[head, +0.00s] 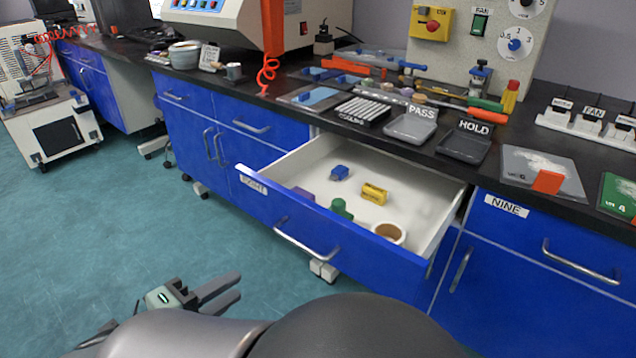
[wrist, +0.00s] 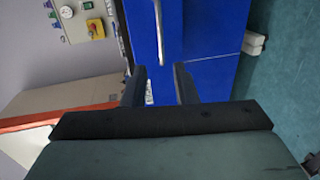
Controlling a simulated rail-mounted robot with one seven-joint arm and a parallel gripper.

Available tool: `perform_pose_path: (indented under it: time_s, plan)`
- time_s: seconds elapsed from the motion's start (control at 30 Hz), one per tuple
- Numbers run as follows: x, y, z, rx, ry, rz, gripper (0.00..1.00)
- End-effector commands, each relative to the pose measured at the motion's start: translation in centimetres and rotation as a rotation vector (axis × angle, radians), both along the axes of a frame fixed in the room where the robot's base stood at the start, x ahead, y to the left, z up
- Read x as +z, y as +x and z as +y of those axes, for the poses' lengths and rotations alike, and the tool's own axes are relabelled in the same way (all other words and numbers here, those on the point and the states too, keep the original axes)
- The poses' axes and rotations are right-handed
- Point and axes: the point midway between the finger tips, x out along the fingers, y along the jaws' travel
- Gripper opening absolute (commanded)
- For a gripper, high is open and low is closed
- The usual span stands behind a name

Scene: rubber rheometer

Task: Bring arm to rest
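My gripper (head: 220,294) is at the lower left of the head view, over the floor in front of the blue cabinets. Its two dark fingers are apart with nothing between them. In the wrist view the fingers (wrist: 160,86) also stand apart and empty, with a blue cabinet front (wrist: 207,40) beyond them. My arm runs along the bottom of the head view. The gripper appears clear of the cabinets and the drawer.
An open drawer (head: 340,255) juts out, holding blue, green, yellow and purple pieces and a tape roll (head: 388,232). The black counter (head: 250,88) carries trays (head: 411,126), tools and a machine (head: 215,25). The teal floor (head: 110,220) at left is free.

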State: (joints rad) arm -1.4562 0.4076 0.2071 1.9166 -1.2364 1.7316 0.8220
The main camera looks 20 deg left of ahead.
Motion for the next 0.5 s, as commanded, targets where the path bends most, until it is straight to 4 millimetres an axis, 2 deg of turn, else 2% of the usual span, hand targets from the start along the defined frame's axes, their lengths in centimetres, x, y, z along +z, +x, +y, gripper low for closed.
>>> perform_pose_path:
  time_s: [0.17,0.27,0.37,0.47,0.5]
  plan:
    - [0.6,0.7,-0.6,-0.018,-0.004,0.012,0.26]
    - [2.2,3.0,-2.9,-0.09,-0.017,0.067,0.26]
    - [4.8,6.5,-7.7,-0.22,-0.028,0.183,0.26]
    - [7.6,9.7,-14.4,-0.388,-0.01,0.349,0.26]
    - [8.7,10.4,-17.3,-0.456,0.011,0.421,0.26]
